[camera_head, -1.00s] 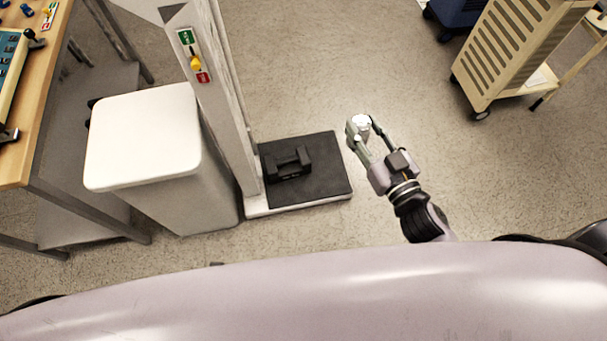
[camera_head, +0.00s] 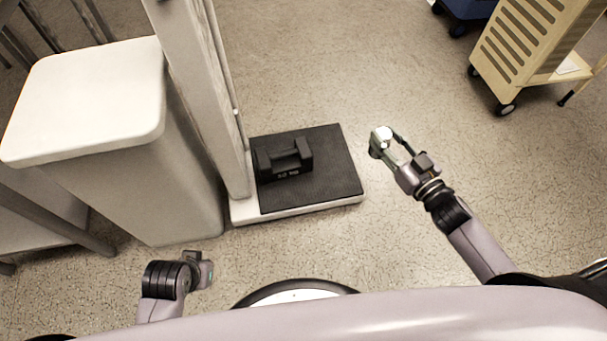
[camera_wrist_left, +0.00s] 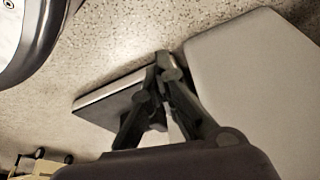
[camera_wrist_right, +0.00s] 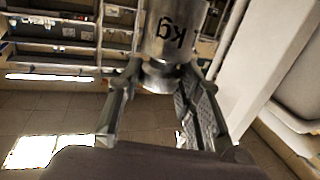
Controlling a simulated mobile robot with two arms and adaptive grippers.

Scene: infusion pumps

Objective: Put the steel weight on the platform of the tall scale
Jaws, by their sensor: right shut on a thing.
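The steel weight (camera_head: 381,133) is a small shiny cylinder held in my right gripper (camera_head: 384,144), to the right of the scale and clear of its platform. The right wrist view shows the weight (camera_wrist_right: 174,28) between the fingertips, with "kg" lettering. The tall scale has a pale column (camera_head: 205,95) and a low platform with a black ribbed top (camera_head: 335,175). A black block-shaped weight with a handle (camera_head: 283,158) sits on the platform's left part. My left gripper (camera_head: 203,268) is low, in front of the bin; in the left wrist view its fingertips (camera_wrist_left: 163,65) meet, empty.
A white lidded bin (camera_head: 90,100) stands left of the scale column. A beige slatted cart (camera_head: 525,45) and a blue wheeled thing (camera_head: 468,8) are at the upper right. The floor right of the platform is open.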

